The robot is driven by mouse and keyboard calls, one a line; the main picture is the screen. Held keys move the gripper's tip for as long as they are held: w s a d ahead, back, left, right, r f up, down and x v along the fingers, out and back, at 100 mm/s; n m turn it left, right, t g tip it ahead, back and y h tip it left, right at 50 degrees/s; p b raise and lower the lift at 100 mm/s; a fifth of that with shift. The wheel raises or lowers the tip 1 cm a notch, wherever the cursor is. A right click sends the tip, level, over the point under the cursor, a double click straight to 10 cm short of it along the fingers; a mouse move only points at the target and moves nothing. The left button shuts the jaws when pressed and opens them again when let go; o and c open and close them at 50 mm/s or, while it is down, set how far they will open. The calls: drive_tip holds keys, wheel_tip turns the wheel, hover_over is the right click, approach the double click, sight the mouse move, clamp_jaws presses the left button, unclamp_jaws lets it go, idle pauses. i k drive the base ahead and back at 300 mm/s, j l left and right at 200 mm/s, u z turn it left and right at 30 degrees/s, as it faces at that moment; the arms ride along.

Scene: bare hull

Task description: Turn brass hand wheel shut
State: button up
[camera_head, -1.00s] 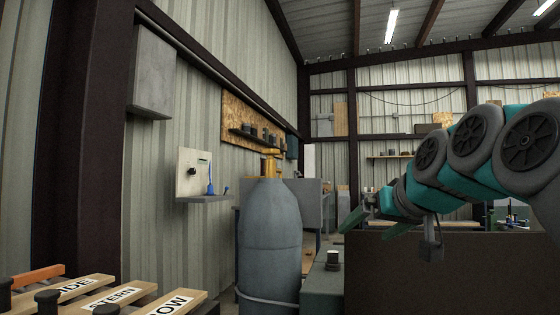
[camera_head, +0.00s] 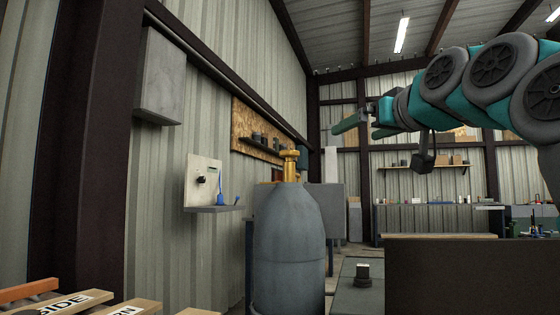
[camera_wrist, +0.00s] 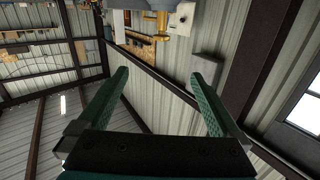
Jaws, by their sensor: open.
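The brass hand wheel (camera_head: 290,154) tops the brass valve on a tall grey gas cylinder (camera_head: 288,235) at the middle of the head view. In the wrist view, which is turned over, brass valve parts (camera_wrist: 162,22) show at the top edge, partly cut off by the frame. My gripper (camera_head: 362,125) is open and empty. It is up and to the right of the wheel in the head view, clearly apart from it. Its two green fingers (camera_wrist: 160,76) are spread wide in the wrist view with nothing between them.
A wall panel with a small shelf (camera_head: 210,208) is left of the cylinder. A grey box (camera_head: 160,78) hangs above it. Labelled wooden boards (camera_head: 75,303) lie at lower left. A dark bench (camera_head: 445,275) stands at right, with a low grey surface (camera_head: 360,292) beside the cylinder.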

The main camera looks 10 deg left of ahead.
sight(289, 155)
drive_tip(key=i+j, duration=0.9)
drive_tip(key=i, duration=0.05)
